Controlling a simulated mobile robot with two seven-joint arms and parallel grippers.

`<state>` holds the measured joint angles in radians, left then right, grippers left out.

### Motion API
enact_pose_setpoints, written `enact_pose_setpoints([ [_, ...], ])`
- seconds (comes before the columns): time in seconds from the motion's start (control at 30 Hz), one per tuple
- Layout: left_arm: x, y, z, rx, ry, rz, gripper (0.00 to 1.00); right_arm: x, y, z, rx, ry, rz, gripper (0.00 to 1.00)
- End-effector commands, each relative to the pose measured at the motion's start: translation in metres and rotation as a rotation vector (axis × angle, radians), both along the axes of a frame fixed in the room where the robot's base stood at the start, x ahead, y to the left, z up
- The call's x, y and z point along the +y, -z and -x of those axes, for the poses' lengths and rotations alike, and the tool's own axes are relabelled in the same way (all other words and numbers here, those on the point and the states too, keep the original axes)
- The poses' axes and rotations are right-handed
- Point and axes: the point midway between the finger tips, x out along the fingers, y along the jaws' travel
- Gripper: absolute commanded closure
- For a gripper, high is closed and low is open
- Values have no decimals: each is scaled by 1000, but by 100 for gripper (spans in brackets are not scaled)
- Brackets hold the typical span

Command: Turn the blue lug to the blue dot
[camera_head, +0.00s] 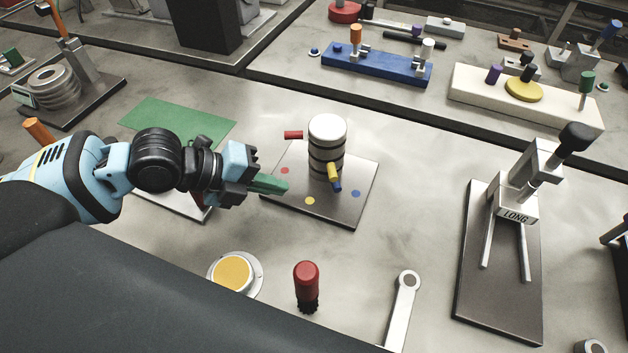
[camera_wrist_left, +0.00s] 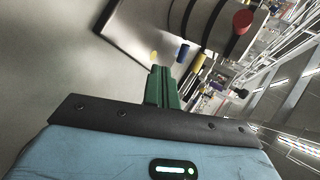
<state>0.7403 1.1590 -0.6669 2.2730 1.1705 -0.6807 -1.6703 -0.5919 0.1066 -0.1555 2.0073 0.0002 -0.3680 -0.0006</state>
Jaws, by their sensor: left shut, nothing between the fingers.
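A white cylinder with dark bands (camera_head: 327,132) stands upright on a dark square plate (camera_head: 345,212). The blue lug (camera_head: 337,186) sticks out low on its front, just under the yellow lug (camera_head: 333,172). The red lug (camera_head: 293,134) points left, higher up. The blue dot (camera_head: 356,193) is on the plate a little right of the blue lug. My left gripper (camera_head: 284,187), with green fingers, is shut and empty over the plate's left side, apart from the lugs. In the left wrist view the blue lug (camera_wrist_left: 182,53) shows beyond the fingertips (camera_wrist_left: 162,70). My right gripper is not seen.
A red dot (camera_head: 285,170) and a yellow dot (camera_head: 310,200) mark the plate. A LONG-labelled fixture (camera_head: 513,212) stands right. Bare table lies between.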

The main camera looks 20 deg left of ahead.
Motion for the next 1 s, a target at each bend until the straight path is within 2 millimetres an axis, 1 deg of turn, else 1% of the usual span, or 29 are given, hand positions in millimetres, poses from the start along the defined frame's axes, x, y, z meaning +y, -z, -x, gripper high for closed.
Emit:
enact_pose_setpoints([
  [0.33,-33,28,-23,0,0,4,100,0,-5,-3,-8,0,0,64],
  [0.4,-40,23,-29,-3,0,2,100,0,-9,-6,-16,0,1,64],
  [0.63,-57,19,-41,-4,0,1,100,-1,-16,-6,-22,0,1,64],
  [0.8,-62,20,-44,-1,0,-1,100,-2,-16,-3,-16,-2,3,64],
  [1.0,-62,20,-44,1,-1,-2,100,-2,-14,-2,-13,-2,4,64],
])
